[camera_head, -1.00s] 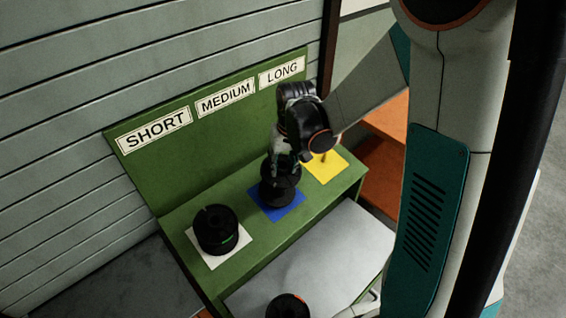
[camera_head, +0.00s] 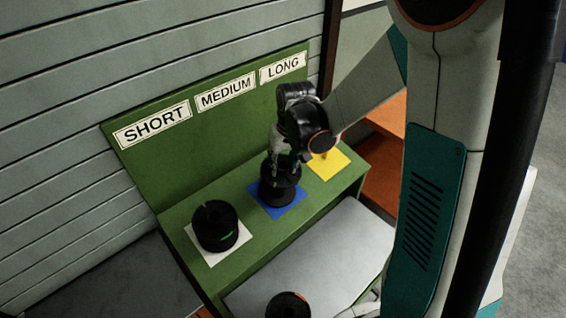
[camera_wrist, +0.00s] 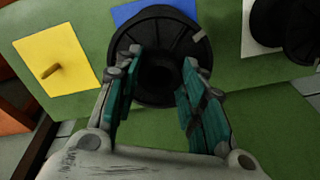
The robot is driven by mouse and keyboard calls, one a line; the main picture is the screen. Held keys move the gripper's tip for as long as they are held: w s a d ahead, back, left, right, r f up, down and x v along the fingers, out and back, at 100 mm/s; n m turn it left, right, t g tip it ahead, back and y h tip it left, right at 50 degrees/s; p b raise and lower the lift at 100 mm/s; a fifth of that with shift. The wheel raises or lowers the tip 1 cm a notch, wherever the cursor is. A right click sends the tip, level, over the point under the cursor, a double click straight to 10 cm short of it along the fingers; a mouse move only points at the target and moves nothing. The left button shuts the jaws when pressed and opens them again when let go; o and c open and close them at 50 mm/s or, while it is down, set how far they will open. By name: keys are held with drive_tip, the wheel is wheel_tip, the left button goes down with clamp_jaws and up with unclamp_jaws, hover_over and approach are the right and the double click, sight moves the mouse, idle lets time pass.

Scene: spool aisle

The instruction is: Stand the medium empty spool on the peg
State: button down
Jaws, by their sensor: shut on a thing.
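The medium spool, black and empty, stands about upright over the blue mat (camera_head: 256,194), below the MEDIUM label (camera_head: 226,95). Its flange shows at my gripper in the head view (camera_head: 278,192) and fills the top middle of the wrist view (camera_wrist: 150,33). My gripper (camera_wrist: 158,88) is shut on the spool, a finger on each side of its dark centre. It also shows in the head view (camera_head: 284,160), coming down from above. The blue mat's peg is hidden by the spool, and I cannot tell whether the spool rests fully down.
A black spool (camera_head: 216,228) stands on the white mat (camera_head: 204,254) to the left. The yellow mat (camera_head: 335,167) to the right has a bare peg (camera_wrist: 50,71). A green backboard (camera_head: 185,150) rises behind. Another dark spool (camera_head: 288,306) is at the bottom edge.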

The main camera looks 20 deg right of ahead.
drive_tip(key=shift+f, duration=0.15)
drive_tip(key=c, duration=1)
unclamp_jaws()
drive_tip(key=shift+o, duration=0.2)
wheel_tip(320, 180, up, 12)
drive_tip(key=s, duration=0.2)
drive_tip(key=shift+d, duration=0.4)
drive_tip(key=shift+f, duration=0.1)
